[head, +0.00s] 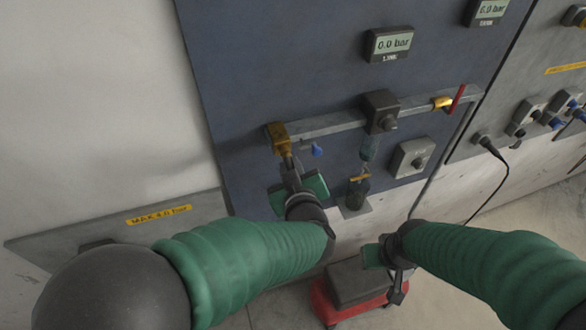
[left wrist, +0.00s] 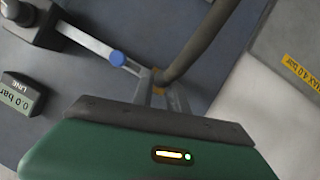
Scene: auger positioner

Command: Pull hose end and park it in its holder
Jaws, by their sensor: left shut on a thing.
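My left gripper (head: 288,162) is at the brass fitting (head: 278,136) on the left end of the grey bar. It is shut on the hose end, which is mostly hidden by the fingers. In the left wrist view the dark hose (left wrist: 205,42) runs down to the fingertips, close to the brass fitting (left wrist: 158,77). I cannot tell whether hose and fitting touch. My right gripper (head: 397,284) hangs low over the red-based box, away from the panel; its jaws are unclear. A small grey bracket (head: 351,211) on the panel may be the holder; I cannot be sure.
The grey bar (head: 330,124) carries a dark valve block (head: 382,111), a blue knob (head: 317,151) and a red lever (head: 457,99). A gauge (head: 388,44) reads 0.0 bar. A grey switch box (head: 411,158) sits right of a hanging dark green cylinder (head: 357,194). A red-based box (head: 345,302) stands below.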

